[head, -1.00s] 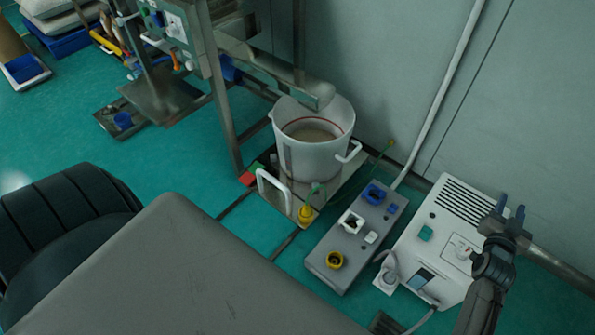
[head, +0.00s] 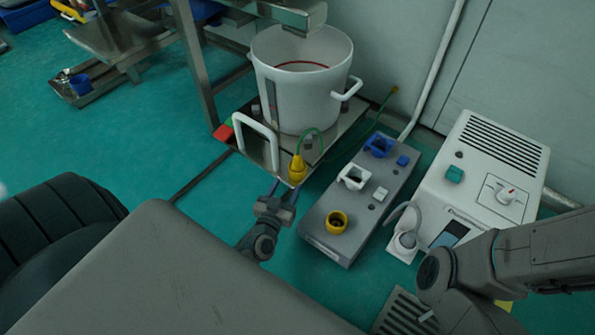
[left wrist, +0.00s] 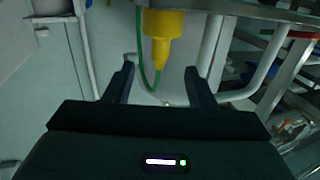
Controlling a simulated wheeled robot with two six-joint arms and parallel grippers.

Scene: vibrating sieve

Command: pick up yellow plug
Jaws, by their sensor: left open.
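The yellow plug (head: 297,168) with a green cable is at the front corner of the steel platform under the white bucket, narrow end up. My left gripper (head: 285,188) is open just in front of and below it in the head view. In the left wrist view the yellow plug (left wrist: 163,38) shows upper middle, ahead of the open fingers and roughly centred between them. The green cable loops beside it. Nothing is held between the fingers. My right gripper is not in view; only parts of my right arm show at the right.
A grey socket box (head: 340,215) with blue, white and yellow sockets is right of the plug. A white control box (head: 480,170) stands farther right. The white bucket (head: 300,85) and a white handle (head: 256,141) are close behind. Green floor lies open to the left.

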